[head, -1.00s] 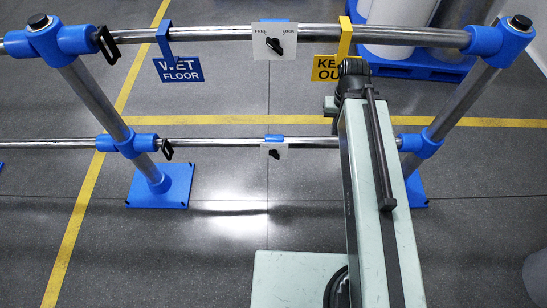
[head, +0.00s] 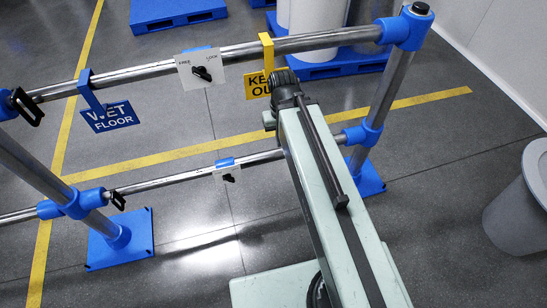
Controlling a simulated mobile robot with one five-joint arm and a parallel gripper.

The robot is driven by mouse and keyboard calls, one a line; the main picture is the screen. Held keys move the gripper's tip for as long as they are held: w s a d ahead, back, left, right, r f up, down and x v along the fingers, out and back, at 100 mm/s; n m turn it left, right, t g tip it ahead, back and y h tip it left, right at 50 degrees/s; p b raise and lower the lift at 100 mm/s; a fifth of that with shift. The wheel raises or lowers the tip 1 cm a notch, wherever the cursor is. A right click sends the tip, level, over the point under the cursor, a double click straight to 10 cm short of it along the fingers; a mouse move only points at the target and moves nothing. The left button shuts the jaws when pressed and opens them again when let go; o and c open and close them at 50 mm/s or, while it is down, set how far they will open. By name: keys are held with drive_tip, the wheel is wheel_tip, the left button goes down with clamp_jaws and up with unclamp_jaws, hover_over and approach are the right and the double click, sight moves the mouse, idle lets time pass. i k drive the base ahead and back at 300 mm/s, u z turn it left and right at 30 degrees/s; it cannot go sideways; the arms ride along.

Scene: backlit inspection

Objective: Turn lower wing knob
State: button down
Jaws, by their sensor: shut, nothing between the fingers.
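The lower wing knob (head: 229,178) is a small black knob on a small white plate (head: 219,173), under a blue clip (head: 225,163) on the lower rail. Its exact angle is too small to tell. An upper black wing knob (head: 202,74) sits on a larger white plate (head: 184,72) marked FREE and LOCK, on the upper rail. My pale green arm reaches up from the bottom, right of the lower knob, its dark end joint near the upper rail. My gripper's fingers are hidden behind the arm, and nothing of mine touches the lower knob.
Lower rail (head: 170,182) and upper rail (head: 145,73) run between blue-jointed posts. A WET FLOOR sign (head: 110,117) and a yellow KEEP OUT sign (head: 256,87) hang from the upper rail. A grey bin (head: 518,205) stands at the right.

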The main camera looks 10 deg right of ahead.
sight(227, 177)
drive_tip(key=u, duration=3.1)
drive_tip(key=k, duration=1.1)
drive_tip(key=u, duration=0.5)
